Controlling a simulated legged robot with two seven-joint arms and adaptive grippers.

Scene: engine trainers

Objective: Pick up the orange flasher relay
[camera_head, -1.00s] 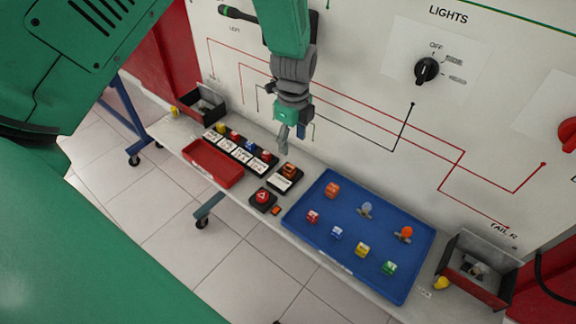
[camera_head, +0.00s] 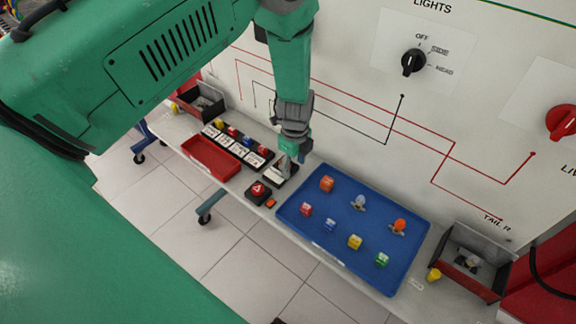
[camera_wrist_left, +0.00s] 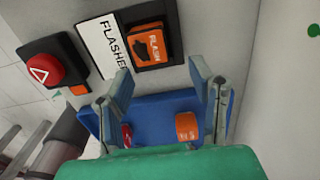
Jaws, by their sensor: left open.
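The orange flasher relay (camera_wrist_left: 150,46), marked FLASH, sits in a black holder (camera_wrist_left: 178,62) with a white FLASHER label in the left wrist view. My left gripper (camera_wrist_left: 160,72) is open and empty. Its two fingertips are spread apart just short of the relay, with no contact visible. In the head view my left gripper (camera_head: 289,166) hangs over the same holder (camera_head: 280,178) and hides the relay there. My right gripper is not in view.
A red hazard button (camera_head: 258,188) stands left of the holder. A blue tray (camera_head: 350,255) with several coloured blocks and bulbs, one block orange (camera_head: 327,184), lies to the right. A red tray (camera_head: 205,160) is at left. The upright panel (camera_head: 350,115) rises close behind.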

